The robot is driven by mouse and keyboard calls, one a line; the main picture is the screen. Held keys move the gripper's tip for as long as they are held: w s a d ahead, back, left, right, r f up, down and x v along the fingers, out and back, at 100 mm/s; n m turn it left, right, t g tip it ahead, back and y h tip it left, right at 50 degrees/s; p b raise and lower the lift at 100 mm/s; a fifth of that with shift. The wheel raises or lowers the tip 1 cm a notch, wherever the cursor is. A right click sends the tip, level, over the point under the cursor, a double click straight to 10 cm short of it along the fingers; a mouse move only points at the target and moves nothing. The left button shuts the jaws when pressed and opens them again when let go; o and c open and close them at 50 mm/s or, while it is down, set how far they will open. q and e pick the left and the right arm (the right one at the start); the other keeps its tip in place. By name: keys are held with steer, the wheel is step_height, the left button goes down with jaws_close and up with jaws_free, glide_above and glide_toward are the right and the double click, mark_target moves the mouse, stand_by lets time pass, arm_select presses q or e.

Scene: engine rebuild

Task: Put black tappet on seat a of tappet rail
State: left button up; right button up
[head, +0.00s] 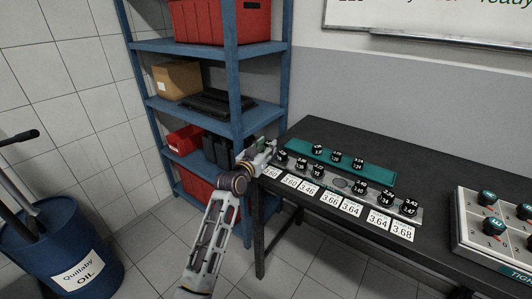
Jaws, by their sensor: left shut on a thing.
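The grey tappet rail (341,184) lies along the dark table. Black tappets with white numbers stand on it, among them one at the left end (282,155) and one at the right end (410,207). One round seat near the middle is bare. My left gripper (267,149) is at the rail's left end, beside the end tappet, over the table's left edge. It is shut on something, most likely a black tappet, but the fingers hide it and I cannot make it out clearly. Seat letters are not readable. My right gripper is not in view.
A teal tray (379,175) with three black tappets lies behind the rail. White number cards (330,199) line its front. A blue shelf (180,105) stands close behind my left arm; a blue oil drum (65,250) is at the left.

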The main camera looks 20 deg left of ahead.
arm_select(q)
steer(key=shift+f, duration=0.85)
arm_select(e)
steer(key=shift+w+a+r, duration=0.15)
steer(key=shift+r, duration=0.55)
arm_select(q)
steer(key=shift+f, duration=0.1)
steer(key=o, duration=0.7)
steer(key=shift+o, duration=0.2)
steer(key=shift+s, duration=0.1)
steer(key=shift+s+a+p, duration=0.1)
steer(key=shift+s+a, duration=0.15)
steer(key=shift+s, duration=1.1)
steer(key=shift+s+a+p, duration=0.15)
steer(key=shift+s+a, duration=0.15)
steer(key=shift+s, duration=1)
steer(key=shift+s+a+p, duration=0.1)
steer(key=shift+s+a, duration=0.15)
steer(key=shift+s, duration=1.1)
steer(key=s, duration=0.3)
steer(key=shift+s+a, duration=0.3)
steer(key=shift+a, duration=0.05)
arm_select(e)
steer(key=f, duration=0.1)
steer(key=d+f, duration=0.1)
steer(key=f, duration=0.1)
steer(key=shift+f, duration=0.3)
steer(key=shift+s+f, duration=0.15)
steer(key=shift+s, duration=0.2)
